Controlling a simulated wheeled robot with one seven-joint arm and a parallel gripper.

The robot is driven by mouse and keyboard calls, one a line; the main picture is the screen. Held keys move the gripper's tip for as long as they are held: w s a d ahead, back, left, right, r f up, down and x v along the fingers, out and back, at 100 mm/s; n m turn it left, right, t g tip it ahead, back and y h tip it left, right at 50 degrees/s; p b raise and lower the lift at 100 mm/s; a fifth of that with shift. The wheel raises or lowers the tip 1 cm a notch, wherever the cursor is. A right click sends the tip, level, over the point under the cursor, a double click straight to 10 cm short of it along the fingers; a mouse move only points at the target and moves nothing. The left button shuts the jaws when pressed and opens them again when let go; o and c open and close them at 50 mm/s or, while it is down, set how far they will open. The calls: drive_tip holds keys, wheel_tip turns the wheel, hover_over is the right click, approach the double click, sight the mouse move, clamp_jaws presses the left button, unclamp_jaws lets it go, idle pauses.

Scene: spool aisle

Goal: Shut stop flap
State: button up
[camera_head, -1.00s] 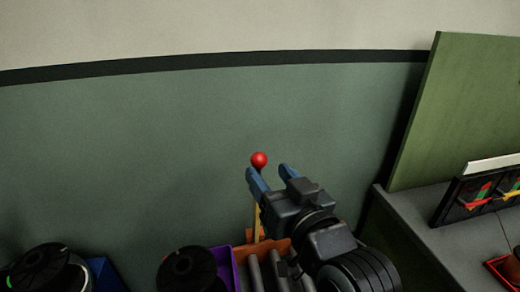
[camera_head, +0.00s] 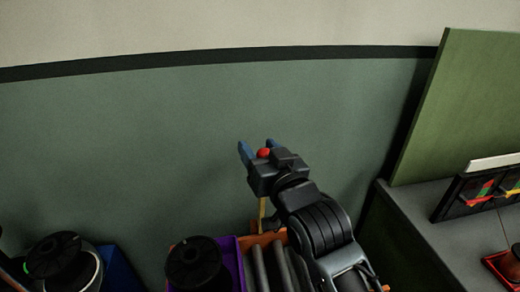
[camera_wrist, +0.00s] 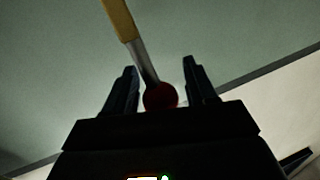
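The stop flap itself cannot be made out for sure. A lever with a red ball knob (camera_head: 263,153) stands above an orange box (camera_head: 265,238), and its yellow shaft (camera_head: 262,208) shows below my gripper. My gripper (camera_head: 257,147) is open, with its two blue fingers on either side of the knob. In the wrist view the red knob (camera_wrist: 160,97) sits between the open fingers (camera_wrist: 157,90), close to the palm, with a gap to each finger. The grey and yellow shaft (camera_wrist: 120,20) runs up and left from it.
A purple bin (camera_head: 232,262) with a black spool (camera_head: 196,263) is left of the orange box. Another spool (camera_head: 62,262) and a blue bin (camera_head: 119,268) are farther left. A grey bench (camera_head: 455,245) with a green board (camera_head: 465,110) is at the right. A wall is behind.

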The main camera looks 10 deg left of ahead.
clamp_jaws()
idle(0.3)
